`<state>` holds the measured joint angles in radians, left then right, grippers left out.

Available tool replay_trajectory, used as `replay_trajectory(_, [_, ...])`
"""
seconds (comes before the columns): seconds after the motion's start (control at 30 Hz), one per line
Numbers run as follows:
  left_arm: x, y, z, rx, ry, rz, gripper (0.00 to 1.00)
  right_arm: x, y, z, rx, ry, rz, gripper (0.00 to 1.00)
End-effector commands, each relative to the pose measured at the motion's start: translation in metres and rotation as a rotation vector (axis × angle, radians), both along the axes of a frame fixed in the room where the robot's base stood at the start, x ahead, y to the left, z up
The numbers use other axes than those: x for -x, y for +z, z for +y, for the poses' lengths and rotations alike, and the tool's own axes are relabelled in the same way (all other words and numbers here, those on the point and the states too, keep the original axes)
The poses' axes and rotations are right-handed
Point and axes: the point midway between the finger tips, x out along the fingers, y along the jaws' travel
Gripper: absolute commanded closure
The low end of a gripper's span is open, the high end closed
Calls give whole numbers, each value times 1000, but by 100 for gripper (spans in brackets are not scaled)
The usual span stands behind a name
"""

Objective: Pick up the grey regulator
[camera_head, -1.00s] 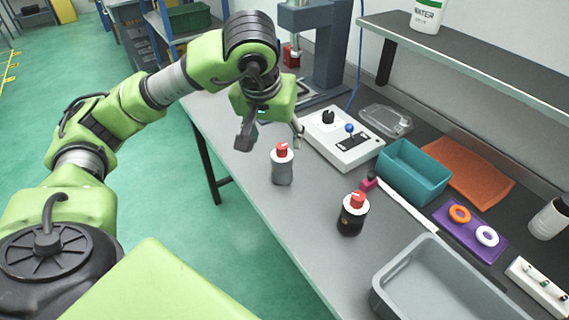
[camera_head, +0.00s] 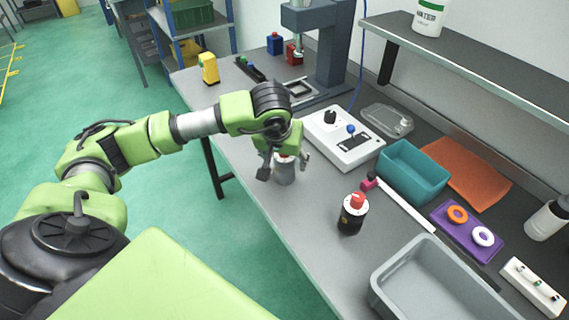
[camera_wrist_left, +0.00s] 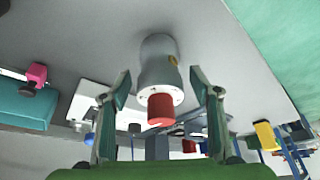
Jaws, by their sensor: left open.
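The grey regulator (camera_head: 285,171) stands upright on the grey workbench, a grey cylinder with a white top and a red knob. My left gripper (camera_head: 283,170) is open right at it, and the gripper partly hides its top in the head view. In the left wrist view the regulator (camera_wrist_left: 157,68) lies between the two open fingers (camera_wrist_left: 160,95), its red knob pointing toward the palm. I see a gap between each finger and the regulator, so it is not gripped. My right gripper is not in view.
A black regulator (camera_head: 351,216) with a red knob stands to the right. A press (camera_head: 338,50) stands behind. The bench's left front edge is close by.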

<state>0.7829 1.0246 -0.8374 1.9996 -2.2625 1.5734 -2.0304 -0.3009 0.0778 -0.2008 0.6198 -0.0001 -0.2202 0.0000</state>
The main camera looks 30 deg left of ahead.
Motion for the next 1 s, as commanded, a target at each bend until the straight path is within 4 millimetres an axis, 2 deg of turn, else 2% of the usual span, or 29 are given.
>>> replay_trajectory(0.17, [0, 0, 0, 0, 0, 0, 43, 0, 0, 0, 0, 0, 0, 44])
replay_trajectory(0.3, [0, 0, 0, 0, 0, 0, 79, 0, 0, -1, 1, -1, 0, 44])
replay_trajectory(0.37, [0, 0, 0, 0, 0, 0, 92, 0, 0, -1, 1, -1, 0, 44])
replay_trajectory(0.77, [-1, 5, 0, 0, 1, -4, 92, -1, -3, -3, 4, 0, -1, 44])
replay_trajectory(0.87, [-2, 12, 0, -1, 1, -6, 92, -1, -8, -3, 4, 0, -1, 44])
replay_trajectory(1.0, [-1, 34, 2, -2, 1, -11, 92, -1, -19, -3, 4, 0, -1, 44])
